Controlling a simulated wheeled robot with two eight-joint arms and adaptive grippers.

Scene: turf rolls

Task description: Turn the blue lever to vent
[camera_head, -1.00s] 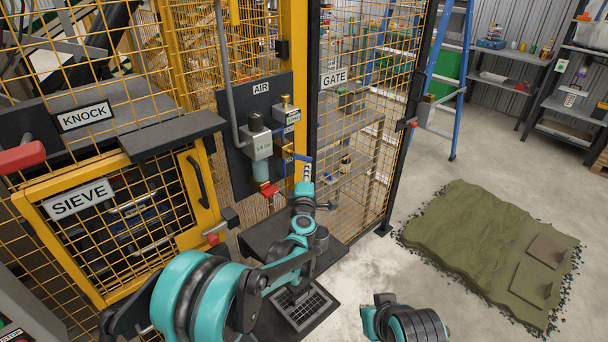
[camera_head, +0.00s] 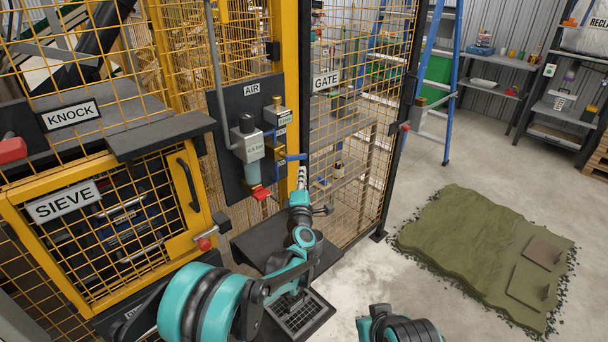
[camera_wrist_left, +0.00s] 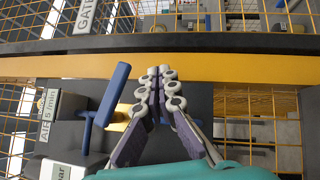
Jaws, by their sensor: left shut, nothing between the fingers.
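The blue lever (camera_head: 292,158) sits on a brass valve on the dark AIR panel (camera_head: 232,130), pointing right. In the left wrist view the lever (camera_wrist_left: 114,92) stands up at a slant, left of the fingers, with brass behind its foot. My left gripper (camera_head: 302,178) is shut and empty, its tips just below and beside the lever's free end.
The regulator (camera_head: 247,150) with a red handle (camera_head: 262,194) is left of the lever. A yellow post (camera_head: 291,80) and the mesh GATE (camera_head: 352,120) stand right behind. The SIEVE door (camera_head: 120,220) is at left. Turf (camera_head: 470,240) lies on the floor at right.

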